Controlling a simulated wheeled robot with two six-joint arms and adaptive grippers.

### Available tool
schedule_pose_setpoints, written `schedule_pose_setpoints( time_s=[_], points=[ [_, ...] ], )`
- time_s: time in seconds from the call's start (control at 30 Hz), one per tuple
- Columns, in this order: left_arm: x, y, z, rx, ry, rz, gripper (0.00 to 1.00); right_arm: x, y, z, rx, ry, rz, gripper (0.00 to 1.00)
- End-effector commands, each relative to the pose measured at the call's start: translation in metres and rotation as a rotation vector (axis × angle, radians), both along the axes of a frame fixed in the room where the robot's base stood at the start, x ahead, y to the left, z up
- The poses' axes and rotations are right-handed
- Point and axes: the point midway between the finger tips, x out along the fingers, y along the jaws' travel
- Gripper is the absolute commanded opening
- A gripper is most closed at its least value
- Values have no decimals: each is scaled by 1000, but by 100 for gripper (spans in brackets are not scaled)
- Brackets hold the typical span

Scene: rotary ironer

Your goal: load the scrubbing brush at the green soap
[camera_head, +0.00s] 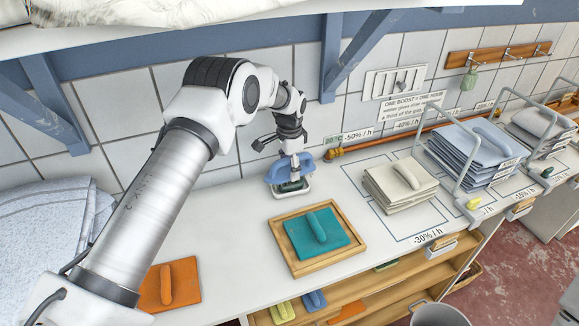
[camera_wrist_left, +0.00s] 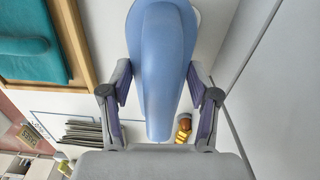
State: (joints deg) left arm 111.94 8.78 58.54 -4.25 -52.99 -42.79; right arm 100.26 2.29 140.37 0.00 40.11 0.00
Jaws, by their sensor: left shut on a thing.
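My left gripper (camera_head: 291,156) is shut on the blue scrubbing brush (camera_head: 277,171) near the back wall. In the left wrist view the brush's blue handle (camera_wrist_left: 160,70) lies between the two fingers of the left gripper (camera_wrist_left: 160,97). A white dish (camera_head: 292,194) with something dark green in it, which looks like the green soap (camera_head: 291,186), is directly below the brush. The brush partly covers the soap. I cannot tell whether the bristles touch it. My right gripper is not in view.
A wooden tray (camera_head: 279,231) holding a teal handled pad (camera_head: 318,234) lies in front of the dish. An orange handled pad (camera_head: 171,285) is to the left. Stacks of beige (camera_head: 401,184) and blue (camera_head: 473,150) pieces stand right. A copper pipe (camera_head: 380,141) runs along the wall.

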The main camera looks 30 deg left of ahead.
Motion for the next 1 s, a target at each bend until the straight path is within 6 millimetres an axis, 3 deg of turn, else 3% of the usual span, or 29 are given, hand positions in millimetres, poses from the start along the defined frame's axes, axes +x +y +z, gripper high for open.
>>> schedule_pose_setpoints(
  time_s=[0.23,0.8,1.0],
  points=[
    [-1,0,4,0,3,0,33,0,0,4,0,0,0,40],
    [0,0,60,0,1,0,33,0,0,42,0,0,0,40],
    [0,0,71,0,1,0,33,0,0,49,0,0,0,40]
  ],
)
